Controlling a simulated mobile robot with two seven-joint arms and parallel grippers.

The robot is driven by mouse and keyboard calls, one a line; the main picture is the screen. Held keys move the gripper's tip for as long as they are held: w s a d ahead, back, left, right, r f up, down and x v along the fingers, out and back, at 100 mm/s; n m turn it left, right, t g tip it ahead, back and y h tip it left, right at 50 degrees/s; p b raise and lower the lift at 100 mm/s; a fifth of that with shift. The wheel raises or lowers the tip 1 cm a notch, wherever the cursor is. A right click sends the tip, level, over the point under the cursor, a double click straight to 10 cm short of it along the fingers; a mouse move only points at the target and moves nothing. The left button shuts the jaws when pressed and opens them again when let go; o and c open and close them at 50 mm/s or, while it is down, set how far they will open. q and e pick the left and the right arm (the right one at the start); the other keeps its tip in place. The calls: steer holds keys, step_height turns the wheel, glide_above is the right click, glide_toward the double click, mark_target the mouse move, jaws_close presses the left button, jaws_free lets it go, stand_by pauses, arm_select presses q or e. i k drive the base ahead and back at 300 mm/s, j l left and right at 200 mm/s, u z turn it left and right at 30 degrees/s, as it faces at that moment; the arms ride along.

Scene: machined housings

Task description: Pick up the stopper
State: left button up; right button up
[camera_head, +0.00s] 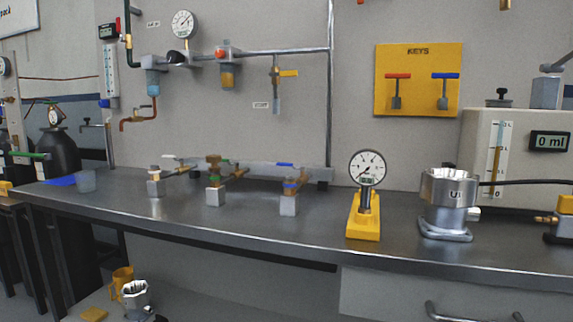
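A small dark knob-shaped piece (499,102) sits on top of the grey box at the right and looks like a stopper, but I cannot tell for sure. A silver machined housing (448,190) marked with letters stands on the bench in front of that box. A dark bit shows just behind its rim, and I cannot tell what it is. Neither of my grippers is in view.
The dark bench top (260,218) holds several valve blocks and a gauge on a yellow stand (363,222). The grey box (475,130) has a level tube and a display. Pipes and a yellow key board (418,60) are on the wall. Bare bench lies left of the gauge.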

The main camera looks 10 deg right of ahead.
mark_target(214, 159)
steer(key=z, duration=0.45)
steer(key=i+j+z, duration=0.2)
steer(key=z, duration=0.2)
steer(key=i+j+z, duration=0.15)
steer(key=j+z, duration=0.2)
steer(key=j, duration=0.15)
steer(key=i+j+z, duration=0.1)
steer(key=j, duration=0.3)
steer(key=i+j+z, duration=0.1)
steer(key=j, duration=0.35)
steer(key=i, duration=0.05)
